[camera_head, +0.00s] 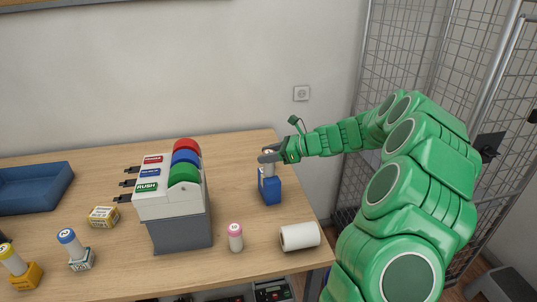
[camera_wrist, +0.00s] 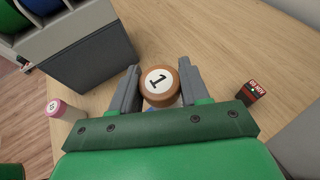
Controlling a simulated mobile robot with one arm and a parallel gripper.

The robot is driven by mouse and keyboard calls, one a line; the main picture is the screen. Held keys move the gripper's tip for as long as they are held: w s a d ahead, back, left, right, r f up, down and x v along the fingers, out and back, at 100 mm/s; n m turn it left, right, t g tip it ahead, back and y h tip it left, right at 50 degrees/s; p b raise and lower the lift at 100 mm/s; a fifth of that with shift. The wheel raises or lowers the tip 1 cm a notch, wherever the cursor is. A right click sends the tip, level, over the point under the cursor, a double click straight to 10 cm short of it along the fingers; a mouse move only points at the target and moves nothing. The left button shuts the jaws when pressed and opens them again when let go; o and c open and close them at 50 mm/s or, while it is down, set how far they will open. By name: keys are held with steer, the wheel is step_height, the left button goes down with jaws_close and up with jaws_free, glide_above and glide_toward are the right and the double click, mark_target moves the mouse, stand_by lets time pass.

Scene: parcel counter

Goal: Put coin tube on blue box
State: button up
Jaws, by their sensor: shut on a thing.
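My gripper (camera_head: 270,155) is above the right part of the counter, shut on a coin tube (camera_head: 269,162). In the wrist view, the tube's brown end cap (camera_wrist: 159,86), marked 1, sits between the two fingers. The blue box (camera_head: 270,190) stands on the counter directly below the tube. The tube is upright and its lower end is at the box's top; I cannot tell whether it touches. In the wrist view only a sliver of blue shows below the cap, and the gripper hides the rest.
A grey dispenser (camera_head: 180,230) with coloured rolls stands left. Further left are a yellow box (camera_head: 103,217), two tubes on boxes and a blue tray (camera_head: 35,190). A red-black box (camera_wrist: 252,91) lies near my gripper.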

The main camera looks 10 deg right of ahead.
steer(key=o, duration=1.2)
steer(key=shift+f, duration=0.1)
steer(key=shift+c, duration=0.2)
steer(key=shift+r, duration=0.2)
steer(key=v, duration=1.2)
steer(key=shift+f, duration=0.15)
